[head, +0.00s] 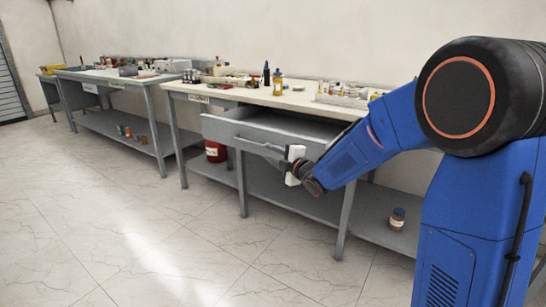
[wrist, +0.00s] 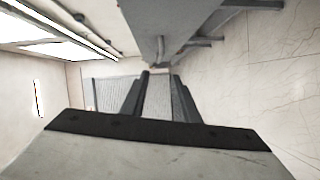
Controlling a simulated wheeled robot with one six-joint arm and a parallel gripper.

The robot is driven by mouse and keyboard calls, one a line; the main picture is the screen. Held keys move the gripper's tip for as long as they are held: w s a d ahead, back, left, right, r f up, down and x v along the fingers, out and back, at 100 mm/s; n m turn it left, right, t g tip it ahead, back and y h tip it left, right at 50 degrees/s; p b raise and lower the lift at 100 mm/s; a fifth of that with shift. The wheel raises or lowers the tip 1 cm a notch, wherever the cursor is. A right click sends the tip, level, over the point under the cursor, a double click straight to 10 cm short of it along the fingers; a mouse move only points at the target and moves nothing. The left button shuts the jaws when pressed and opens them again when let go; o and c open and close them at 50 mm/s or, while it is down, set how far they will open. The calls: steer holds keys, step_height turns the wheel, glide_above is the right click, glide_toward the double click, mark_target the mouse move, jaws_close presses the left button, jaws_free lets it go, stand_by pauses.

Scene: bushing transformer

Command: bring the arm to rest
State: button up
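My arm reaches left from the right side of the head view. My gripper (head: 272,152) is beside the front of an open, grey drawer (head: 262,133) under the near workbench. In the head view its fingers overlap the line of the drawer's handle bar, and I cannot tell whether they touch it. In the wrist view, the two dark fingers of my gripper (wrist: 158,97) stand apart, with pale background between them and nothing held. A grey metal front (wrist: 165,18) is close at the top of that view.
The near workbench top (head: 255,95) carries bottles and small parts. A red container (head: 215,152) and a jar (head: 397,219) stand on its lower shelf. A second bench (head: 118,76) stands farther left. The tiled floor (head: 130,230) in front is clear.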

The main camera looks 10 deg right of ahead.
steer(key=shift+s+d, duration=0.1)
steer(key=s+d+r+m+g+h, duration=0.1)
steer(key=s+d+m+g+h, duration=0.2)
steer(key=s+d+m+h, duration=0.75)
steer(key=s+d+f+m+g, duration=0.2)
steer(key=s+d+m, duration=0.1)
steer(key=s, duration=0.9)
steer(key=s+d+f+m+g+y, duration=0.1)
steer(key=s+m, duration=0.3)
steer(key=s, duration=0.9)
steer(key=s+d+f+m+g+y, duration=0.1)
steer(key=s+d+f+m+g, duration=0.2)
steer(key=s, duration=1)
steer(key=shift+s+d+f+m+g, duration=0.2)
steer(key=shift+d+f+m+g, duration=0.1)
steer(key=shift+d+m+g, duration=0.45)
steer(key=shift+d+y, duration=0.1)
steer(key=shift+y, duration=0.15)
